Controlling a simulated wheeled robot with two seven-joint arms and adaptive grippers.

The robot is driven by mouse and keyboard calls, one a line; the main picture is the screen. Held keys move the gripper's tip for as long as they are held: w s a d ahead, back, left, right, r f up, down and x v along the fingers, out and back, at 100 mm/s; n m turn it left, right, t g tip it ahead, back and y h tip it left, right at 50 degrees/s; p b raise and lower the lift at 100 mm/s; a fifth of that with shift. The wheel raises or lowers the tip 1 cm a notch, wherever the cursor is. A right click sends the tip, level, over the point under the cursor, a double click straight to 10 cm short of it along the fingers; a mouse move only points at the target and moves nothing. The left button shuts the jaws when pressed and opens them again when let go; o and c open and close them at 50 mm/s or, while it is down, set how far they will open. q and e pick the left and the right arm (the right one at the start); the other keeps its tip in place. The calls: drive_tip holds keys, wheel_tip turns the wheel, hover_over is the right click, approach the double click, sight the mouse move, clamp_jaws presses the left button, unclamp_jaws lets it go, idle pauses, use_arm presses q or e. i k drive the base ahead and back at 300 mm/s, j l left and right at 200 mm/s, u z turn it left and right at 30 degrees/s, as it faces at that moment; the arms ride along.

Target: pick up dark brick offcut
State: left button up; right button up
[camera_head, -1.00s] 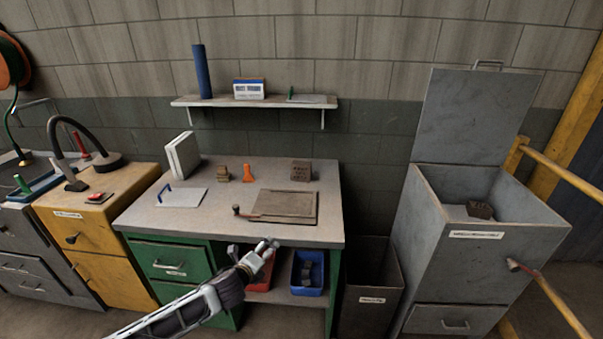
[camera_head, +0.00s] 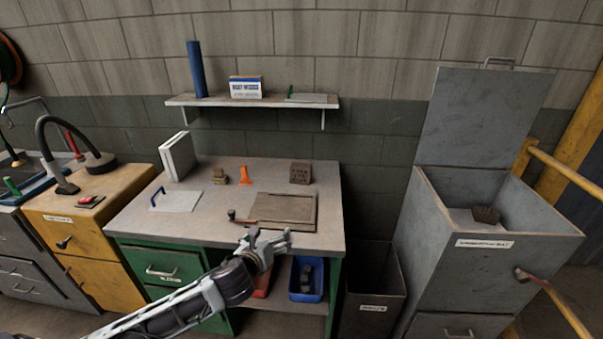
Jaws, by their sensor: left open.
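A dark brown brick piece (camera_head: 300,172) with holes in its face stands at the back right of the workbench top (camera_head: 225,222). Another dark brick piece (camera_head: 486,214) lies inside the open grey bin on the right. Dark pieces (camera_head: 307,278) also sit in the blue bin under the bench. I cannot tell for sure which of these is the offcut. My left gripper (camera_head: 272,236) is open and empty, in front of the bench's front edge, apart from all of them. My right gripper is not in view.
A flat board (camera_head: 284,208) with a red-ended handle lies on the bench between my gripper and the dark brick. An orange item (camera_head: 246,175), a small tan block (camera_head: 219,175) and a white sheet (camera_head: 180,201) are further left. The blue bin (camera_head: 308,293) and grey bin (camera_head: 432,222) stand right.

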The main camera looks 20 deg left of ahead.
sight(300, 172)
drive_tip(key=i+j, duration=0.15)
drive_tip(key=i, duration=0.5)
drive_tip(key=i+j, duration=0.15)
drive_tip(key=i, duration=0.5)
